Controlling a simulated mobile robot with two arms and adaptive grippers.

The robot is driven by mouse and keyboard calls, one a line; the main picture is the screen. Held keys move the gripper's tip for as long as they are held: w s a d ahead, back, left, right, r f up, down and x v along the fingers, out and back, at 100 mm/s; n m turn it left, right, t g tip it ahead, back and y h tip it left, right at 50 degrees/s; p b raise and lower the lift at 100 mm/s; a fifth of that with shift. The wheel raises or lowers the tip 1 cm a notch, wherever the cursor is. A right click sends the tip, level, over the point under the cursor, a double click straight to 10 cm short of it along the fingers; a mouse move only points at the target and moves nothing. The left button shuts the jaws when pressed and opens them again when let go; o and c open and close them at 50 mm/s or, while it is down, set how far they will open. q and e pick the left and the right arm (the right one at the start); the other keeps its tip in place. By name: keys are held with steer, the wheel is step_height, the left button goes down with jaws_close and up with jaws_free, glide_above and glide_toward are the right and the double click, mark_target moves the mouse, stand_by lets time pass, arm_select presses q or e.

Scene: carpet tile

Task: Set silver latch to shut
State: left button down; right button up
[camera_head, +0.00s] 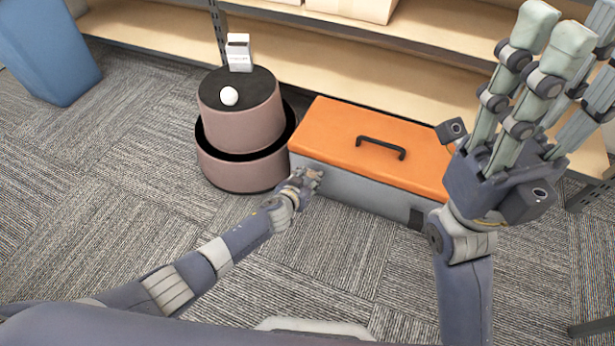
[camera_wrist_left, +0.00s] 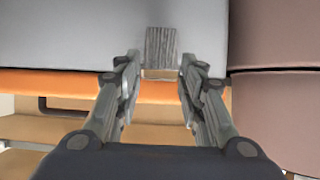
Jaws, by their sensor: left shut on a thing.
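A grey toolbox (camera_head: 350,188) with an orange lid (camera_head: 345,130) and a black handle stands on the carpet. The silver latch (camera_wrist_left: 160,46) is a small ribbed grey piece on the toolbox's grey wall, by the lid edge, in the left wrist view. My left gripper (camera_head: 311,178) is at the left part of the toolbox front. In the left wrist view its fingers (camera_wrist_left: 157,72) are on either side of the latch and shut on it. In the head view the gripper hides the latch. My right gripper (camera_head: 568,85) is raised at the right, open and empty.
A round two-tier brown stool (camera_head: 240,120) stands left of the toolbox, with a white ball (camera_head: 229,96) and a small white box (camera_head: 239,52) on top. Wooden shelves (camera_head: 385,75) stand behind. A blue bin (camera_head: 45,50) is far left.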

arm_select(q)
steer(key=shift+w+d+r, duration=0.15)
steer(key=shift+w+r, duration=0.35)
steer(key=shift+r, duration=0.1)
steer(key=c, duration=1)
jaws_free()
steer(key=shift+c, duration=0.2)
steer(key=shift+s+f, duration=0.1)
steer(key=shift+f, duration=0.1)
steer(key=shift+s, duration=0.1)
steer(key=shift+s+a+r, duration=0.3)
steer(key=shift+s, duration=0.3)
steer(key=v, duration=1)
steer(key=shift+s, duration=0.2)
steer(key=shift+r, duration=0.15)
